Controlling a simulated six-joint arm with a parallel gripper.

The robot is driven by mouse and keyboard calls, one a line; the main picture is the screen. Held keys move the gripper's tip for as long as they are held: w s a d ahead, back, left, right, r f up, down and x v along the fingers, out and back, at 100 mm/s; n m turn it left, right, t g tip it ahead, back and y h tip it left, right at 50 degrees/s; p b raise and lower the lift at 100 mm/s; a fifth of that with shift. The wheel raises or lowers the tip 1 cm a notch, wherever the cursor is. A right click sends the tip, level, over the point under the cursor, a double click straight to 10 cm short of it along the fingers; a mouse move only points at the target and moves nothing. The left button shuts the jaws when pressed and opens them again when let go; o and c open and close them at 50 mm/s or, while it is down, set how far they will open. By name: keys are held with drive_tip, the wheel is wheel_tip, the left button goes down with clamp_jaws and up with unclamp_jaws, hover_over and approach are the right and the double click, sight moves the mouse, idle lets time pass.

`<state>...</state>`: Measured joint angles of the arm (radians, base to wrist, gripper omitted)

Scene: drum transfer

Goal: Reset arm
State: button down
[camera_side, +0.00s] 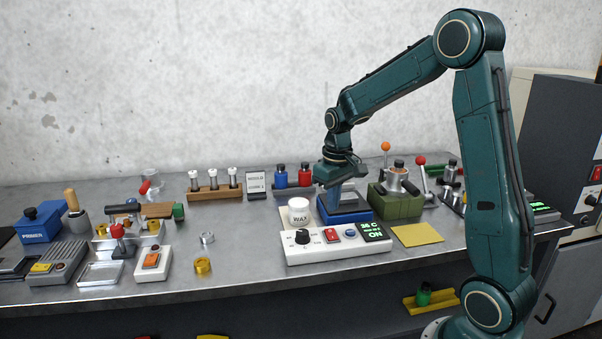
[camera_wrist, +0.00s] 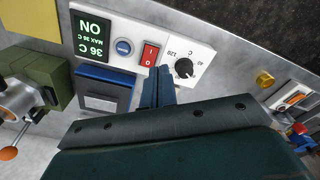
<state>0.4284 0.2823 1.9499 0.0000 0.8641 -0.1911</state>
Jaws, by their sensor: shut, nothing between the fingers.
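My gripper (camera_side: 334,197) is above the blue-based block with a dark top (camera_side: 345,208), near the middle of the bench, pointing down. In the wrist view my gripper's fingers (camera_wrist: 158,75) are together with nothing between them. The blue block (camera_wrist: 103,90) lies to their left in that view. From these views I cannot tell whether the fingertips touch it. My arm reaches in from the right and is bent at the elbow.
A white control panel (camera_side: 335,243) with a lit green display stands in front. A white wax jar (camera_side: 299,211) is left of my gripper, and a green fixture with levers (camera_side: 397,202) is right. Red and blue bottles (camera_side: 293,176) stand behind. A yellow pad (camera_side: 417,235) lies at front right.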

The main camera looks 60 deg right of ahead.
drive_tip(key=s+a+r+n+t, duration=0.1)
drive_tip(key=s+a+r+t, duration=0.1)
drive_tip(key=s+a+r, duration=0.7)
drive_tip(key=s+a+r+n+t, duration=0.1)
drive_tip(key=s+a+r+t, duration=0.1)
drive_tip(key=s+a, duration=0.5)
drive_tip(key=s+t, duration=0.1)
drive_tip(key=s, duration=0.2)
drive_tip(key=shift+a+n, duration=0.4)
